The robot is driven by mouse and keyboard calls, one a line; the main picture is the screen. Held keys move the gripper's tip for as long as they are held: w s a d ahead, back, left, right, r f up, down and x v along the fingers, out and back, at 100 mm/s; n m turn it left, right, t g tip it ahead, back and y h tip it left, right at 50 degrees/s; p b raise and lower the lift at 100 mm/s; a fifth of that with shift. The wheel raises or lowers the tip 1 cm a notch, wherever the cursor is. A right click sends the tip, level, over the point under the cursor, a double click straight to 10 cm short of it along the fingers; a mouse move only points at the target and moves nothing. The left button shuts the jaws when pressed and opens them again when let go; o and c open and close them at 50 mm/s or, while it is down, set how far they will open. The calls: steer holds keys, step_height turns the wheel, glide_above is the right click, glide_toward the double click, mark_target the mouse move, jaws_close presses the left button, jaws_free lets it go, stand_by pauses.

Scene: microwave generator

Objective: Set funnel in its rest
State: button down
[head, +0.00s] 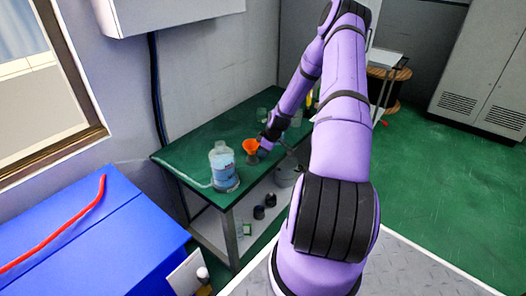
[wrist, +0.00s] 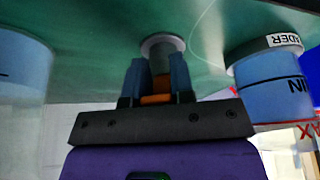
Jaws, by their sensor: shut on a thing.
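The orange funnel (head: 251,146) is over the green bench, just right of the clear bottle in the head view. My gripper (head: 262,151) reaches it from the right and is shut on it. In the wrist view, an orange part of the funnel (wrist: 157,98) shows between the two blue-grey fingers (wrist: 158,82). A round grey ring-like piece (wrist: 162,42), perhaps the rest, lies just beyond the fingertips. A small greyish piece (head: 252,159) shows beneath the funnel in the head view. I cannot tell whether the funnel is seated in it.
The clear bottle with blue liquid (head: 223,169) stands close on the left. In the wrist view, a blue container with a grey labelled lid (wrist: 268,70) is at right, another bluish container (wrist: 22,62) at left. Glassware (head: 262,115) stands farther back on the bench (head: 190,152).

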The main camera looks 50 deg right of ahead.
steer(key=c, duration=0.9)
jaws_free()
steer(key=v, duration=1)
steer(key=shift+r, duration=0.4)
steer(key=shift+s+d, duration=0.1)
steer(key=shift+s, duration=0.05)
